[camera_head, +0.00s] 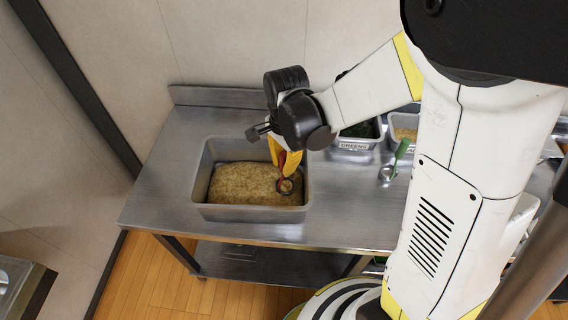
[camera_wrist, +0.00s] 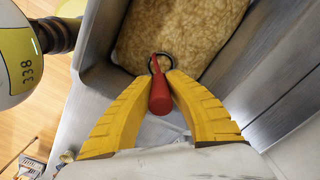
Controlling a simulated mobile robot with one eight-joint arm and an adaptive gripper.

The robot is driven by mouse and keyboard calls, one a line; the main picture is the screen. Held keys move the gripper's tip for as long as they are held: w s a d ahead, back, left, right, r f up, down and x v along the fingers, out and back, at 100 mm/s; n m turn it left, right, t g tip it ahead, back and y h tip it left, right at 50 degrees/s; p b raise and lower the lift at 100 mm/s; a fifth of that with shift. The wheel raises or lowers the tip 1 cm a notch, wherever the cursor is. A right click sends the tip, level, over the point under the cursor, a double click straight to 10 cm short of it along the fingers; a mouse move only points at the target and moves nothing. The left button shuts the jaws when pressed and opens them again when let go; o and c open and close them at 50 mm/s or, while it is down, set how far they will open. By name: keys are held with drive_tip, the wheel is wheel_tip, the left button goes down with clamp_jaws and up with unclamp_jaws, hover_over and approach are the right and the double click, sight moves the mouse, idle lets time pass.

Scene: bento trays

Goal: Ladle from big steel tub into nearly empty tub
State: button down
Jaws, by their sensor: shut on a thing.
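The big steel tub (camera_head: 250,214) stands on the left of the steel table and holds a wide bed of yellow-brown grainy food (camera_head: 240,182). The food also shows in the wrist view (camera_wrist: 190,30). My gripper (camera_head: 287,165) is over the right part of this tub, its yellow fingers shut on the red handle (camera_wrist: 160,97) of a ladle. The ladle's round bowl (camera_head: 285,186) is low at the food near the tub's right wall; I cannot tell how full it is. A smaller tub (camera_head: 393,140) with some yellow food stands at the right, partly hidden by my arm.
A tub labelled GREENS (camera_head: 354,144) stands between the big tub and the smaller one. A green-handled ladle (camera_head: 401,152) is in front of the smaller tub. The table front (camera_head: 345,215) is clear. A wall rises behind the table.

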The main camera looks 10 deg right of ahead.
idle(0.5)
wheel_tip(320, 180, up, 16)
drive_tip(key=p, duration=1.1)
drive_tip(key=shift+f+p, duration=0.2)
drive_tip(key=shift+p, duration=0.1)
drive_tip(key=shift+w, duration=0.1)
